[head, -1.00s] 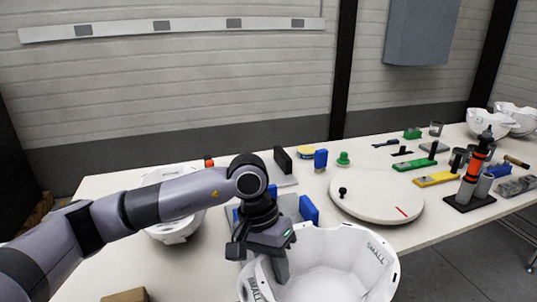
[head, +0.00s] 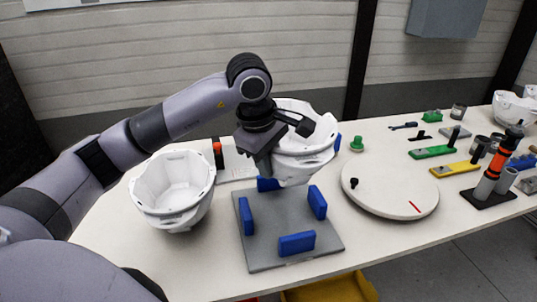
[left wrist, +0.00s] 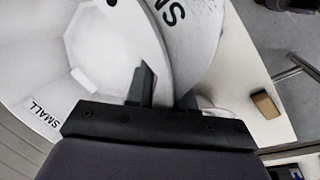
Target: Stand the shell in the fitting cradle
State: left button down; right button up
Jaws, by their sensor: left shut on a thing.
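My left gripper (head: 268,165) is shut on the rim of a white helmet shell (head: 308,142). In the left wrist view the shell's wall (left wrist: 200,40) sits between the fingers, with SMALL lettering on it. The shell hangs open side up over the far part of the cradle. The cradle is a grey plate (head: 270,222) with blue blocks (head: 296,243) around its middle, which is bare. The far block is partly hidden by the gripper and shell. I cannot tell whether the shell touches it. My right gripper is not in view.
A second white shell (head: 172,188) stands on the table left of the cradle. A round white turntable (head: 392,205) with a black knob is to the right. Green and yellow fixtures (head: 455,169) and an orange-black tool (head: 497,160) stand further right. A yellow bin (head: 330,290) shows below the front edge.

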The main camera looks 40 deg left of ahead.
pick_arm(q)
jog(key=shift+w+a+r+n, duration=0.1)
jog(key=shift+r+n, duration=0.15)
jog(key=shift+n, duration=0.05)
jog(key=shift+f, duration=0.1)
notch_tip(320, 180, down, 14)
jog(key=b, duration=1.1)
jog(key=shift+b, duration=0.4)
